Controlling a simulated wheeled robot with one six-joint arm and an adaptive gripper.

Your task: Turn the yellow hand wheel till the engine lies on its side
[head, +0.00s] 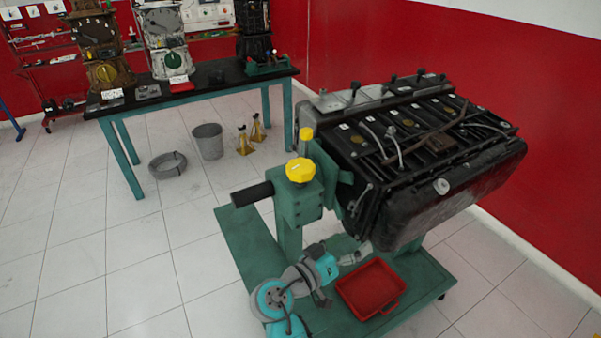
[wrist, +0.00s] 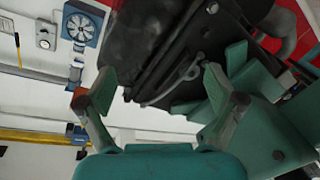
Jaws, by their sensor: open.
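The yellow hand wheel (head: 300,170) sits on top of the green gearbox of the engine stand (head: 290,205). The black engine (head: 430,190) is mounted on the stand to the right. Its top face, with hoses and a rail, points mostly upward and is somewhat tilted. My gripper (head: 358,254) is low, below and right of the wheel, under the near end of the engine and apart from the wheel. In the wrist view my gripper (wrist: 160,92) is open and empty, its fingers spread below the engine's dark underside (wrist: 165,50). The wheel does not show there.
A red tray (head: 370,288) lies on the stand's green base, right of my arm. A black handle (head: 252,194) sticks out left of the gearbox. Floor at left is clear.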

